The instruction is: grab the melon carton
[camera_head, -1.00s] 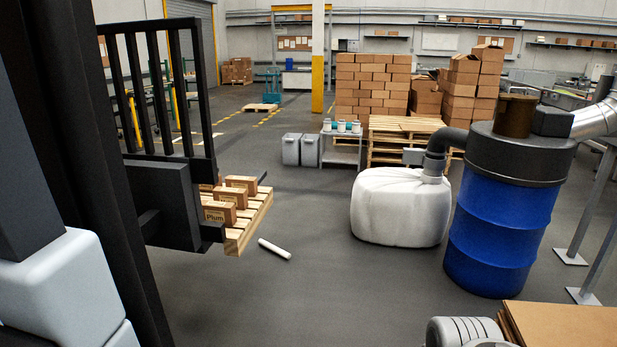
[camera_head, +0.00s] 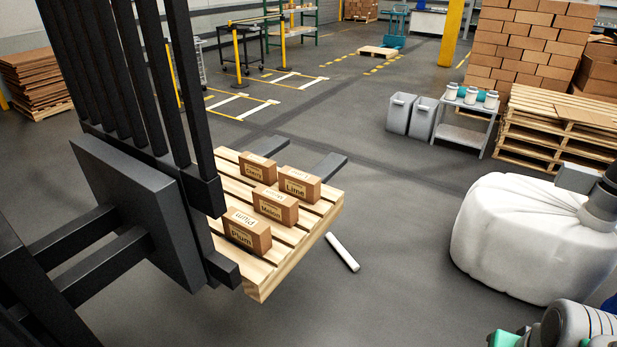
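The melon carton (camera_head: 274,208) is a small brown box with a pale label reading Melon. It stands on a wooden pallet (camera_head: 262,277), between the plum carton (camera_head: 247,235) in front and the lime carton (camera_head: 299,187) behind it to the right. Another carton (camera_head: 257,168) stands at the back; its label is too small to read surely. My gripper is not in view, so its state and distance from the carton do not show.
A dark forklift mast and carriage (camera_head: 150,210) stand left of the pallet, with forks under it. A white tube (camera_head: 342,252) lies on the floor. A white bulky sack (camera_head: 520,235) stands at right. Grey bins (camera_head: 398,113) and a small cart (camera_head: 462,130) stand behind.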

